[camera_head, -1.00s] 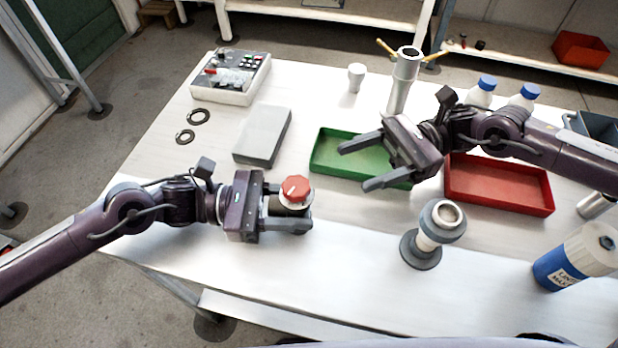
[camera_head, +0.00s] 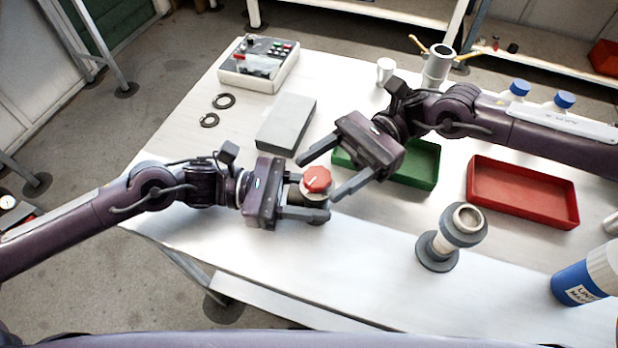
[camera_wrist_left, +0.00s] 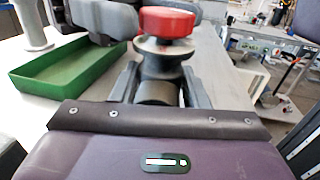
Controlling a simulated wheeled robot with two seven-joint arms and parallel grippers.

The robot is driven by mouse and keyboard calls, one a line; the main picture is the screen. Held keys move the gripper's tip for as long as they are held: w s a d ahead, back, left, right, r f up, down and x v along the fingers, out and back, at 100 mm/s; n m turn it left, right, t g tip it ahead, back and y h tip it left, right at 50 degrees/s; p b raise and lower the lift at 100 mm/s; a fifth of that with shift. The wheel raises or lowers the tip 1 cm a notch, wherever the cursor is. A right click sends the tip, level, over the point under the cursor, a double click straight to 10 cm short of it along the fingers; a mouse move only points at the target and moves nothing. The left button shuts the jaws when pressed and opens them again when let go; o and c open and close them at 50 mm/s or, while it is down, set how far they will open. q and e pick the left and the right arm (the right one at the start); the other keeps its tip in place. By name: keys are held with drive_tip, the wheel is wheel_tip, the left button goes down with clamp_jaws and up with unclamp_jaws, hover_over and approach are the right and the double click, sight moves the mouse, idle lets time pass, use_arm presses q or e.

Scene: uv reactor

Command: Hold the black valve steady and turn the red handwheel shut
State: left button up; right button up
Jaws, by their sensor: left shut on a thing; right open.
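The red handwheel (camera_head: 317,179) sits on top of the black valve, upright at the left front of the table. In the left wrist view the red handwheel (camera_wrist_left: 168,22) tops the dark valve body (camera_wrist_left: 160,66). My left gripper (camera_head: 322,204) is shut on the valve body below the handwheel, from the left. My right gripper (camera_head: 318,178) is open, its two fingers pointing left and down, one behind and one to the right of the handwheel. I cannot tell whether its fingers touch the handwheel. The lower valve is partly hidden by my left fingers.
A grey box (camera_head: 286,124) lies behind the valve. A green tray (camera_head: 425,165) is partly under my right arm, and a red tray (camera_head: 520,212) lies to its right. A grey flanged fitting (camera_head: 437,251) stands at front right. The front left table is clear.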

sight(303, 181)
drive_tip(key=shift+x, duration=1.9)
drive_tip(key=c, duration=1)
drive_tip(key=m+t+y, duration=0.2)
drive_tip(key=t, duration=0.1)
drive_tip(key=shift+m+t, duration=0.4)
drive_tip(key=shift+w+a+m+t+y, duration=0.15)
drive_tip(key=shift+m+t+y, duration=0.3)
drive_tip(key=shift+t, duration=0.25)
drive_tip(key=shift+w+m+t+y, duration=0.1)
drive_tip(key=shift+m+t+y, duration=0.3)
drive_tip(key=shift+t, duration=0.3)
drive_tip(key=o, duration=1)
